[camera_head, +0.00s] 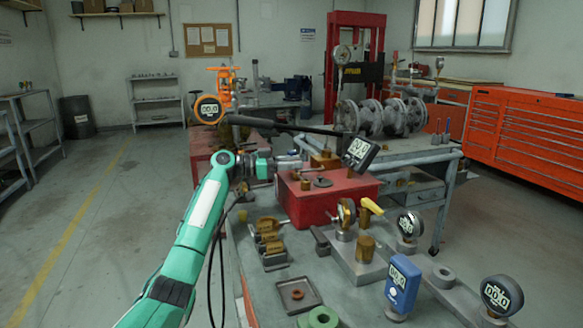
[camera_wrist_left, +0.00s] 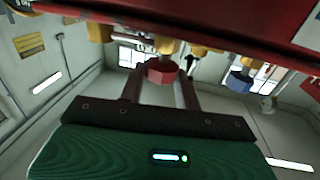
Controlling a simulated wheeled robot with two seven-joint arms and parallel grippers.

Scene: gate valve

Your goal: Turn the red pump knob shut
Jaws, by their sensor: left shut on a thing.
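In the left wrist view, a red six-sided pump knob (camera_wrist_left: 161,72) sits between the two dark fingers of my left gripper (camera_wrist_left: 160,82). The fingers are shut on it, one on each side. A brass-coloured stem (camera_wrist_left: 167,47) shows right behind the knob. The red knob cannot be made out in the head view. My right gripper is not in view.
A blue knob (camera_wrist_left: 239,82) is to the right of the red one, with brass fittings around. The bench (camera_head: 257,295) holds several gauges, a yellow-handled valve (camera_head: 370,206) and a blue meter (camera_head: 402,285). A black display (camera_head: 359,153) stands above the box. Floor at left is clear.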

